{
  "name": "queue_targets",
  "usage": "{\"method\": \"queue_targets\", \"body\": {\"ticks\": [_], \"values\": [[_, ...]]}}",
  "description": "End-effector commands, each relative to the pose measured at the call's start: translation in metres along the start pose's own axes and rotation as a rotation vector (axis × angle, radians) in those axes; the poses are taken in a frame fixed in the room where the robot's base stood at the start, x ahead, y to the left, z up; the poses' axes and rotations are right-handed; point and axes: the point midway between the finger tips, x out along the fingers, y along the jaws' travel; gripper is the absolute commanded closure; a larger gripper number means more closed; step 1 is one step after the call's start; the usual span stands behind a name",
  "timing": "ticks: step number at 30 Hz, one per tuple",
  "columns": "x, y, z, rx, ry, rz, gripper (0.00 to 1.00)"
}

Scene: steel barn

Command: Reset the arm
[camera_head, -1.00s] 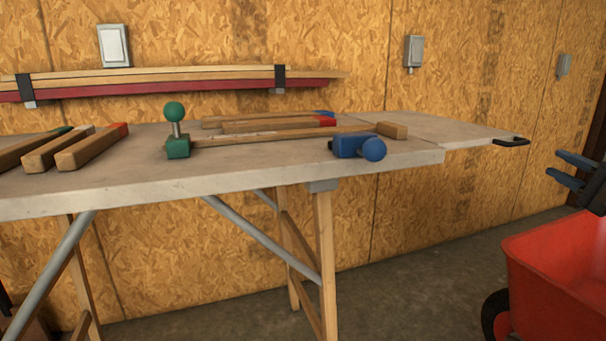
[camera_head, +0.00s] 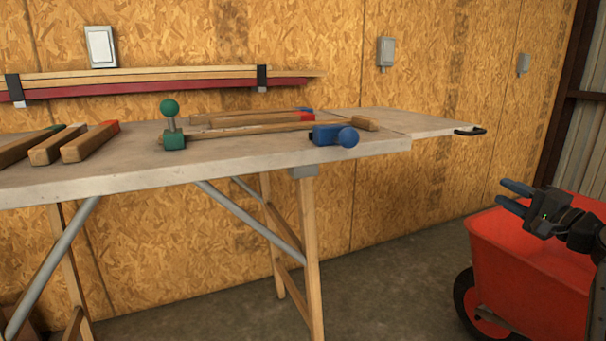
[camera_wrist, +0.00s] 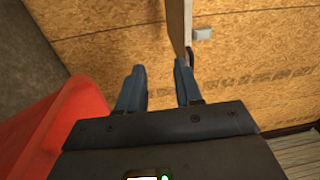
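My gripper (camera_head: 513,198) is at the right of the head view, in front of and above the red wheelbarrow-like tub (camera_head: 535,275). Its two blue fingers stand apart with nothing between them. In the wrist view the fingers of my gripper (camera_wrist: 160,88) are also apart, with bare wood-panel wall behind the gap. My gripper is away from the workbench (camera_head: 110,177), to the right of its far end.
A black handle (camera_head: 470,131) juts from the bench's right end. Wall boxes (camera_head: 386,53) hang behind. Concrete floor is clear between bench and tub.

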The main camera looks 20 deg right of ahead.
Motion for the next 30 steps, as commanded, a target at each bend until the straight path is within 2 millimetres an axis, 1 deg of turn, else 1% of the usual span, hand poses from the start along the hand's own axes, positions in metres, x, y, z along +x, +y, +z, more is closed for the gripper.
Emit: {"method": "queue_targets", "body": {"ticks": [1,5,8,9,11,12,14,15,17,18,20,21,23,24,26,27,29,30], "values": [[-0.002,0.015,0.009,-0.008,0.007,0.023,0.65],[-0.007,0.050,0.032,-0.042,0.030,0.086,0.65],[-0.016,0.085,0.058,-0.082,0.048,0.149,0.65],[-0.022,0.101,0.070,-0.106,0.057,0.180,0.65],[-0.032,0.125,0.091,-0.144,0.065,0.226,0.65],[-0.040,0.140,0.104,-0.174,0.071,0.256,0.65],[-0.053,0.161,0.124,-0.221,0.077,0.299,0.65],[-0.062,0.172,0.138,-0.254,0.078,0.325,0.65],[-0.077,0.188,0.158,-0.307,0.080,0.361,0.65],[-0.088,0.198,0.171,-0.342,0.079,0.384,0.65],[-0.104,0.210,0.191,-0.397,0.073,0.414,0.65],[-0.116,0.217,0.204,-0.435,0.070,0.433,0.65],[-0.134,0.225,0.222,-0.493,0.062,0.458,0.65],[-0.146,0.230,0.235,-0.533,0.054,0.472,0.65],[-0.165,0.234,0.252,-0.594,0.043,0.490,0.65],[-0.177,0.236,0.264,-0.635,0.033,0.499,0.65],[-0.196,0.237,0.281,-0.697,0.017,0.510,0.65],[-0.209,0.236,0.291,-0.738,0.007,0.514,0.65]]}}
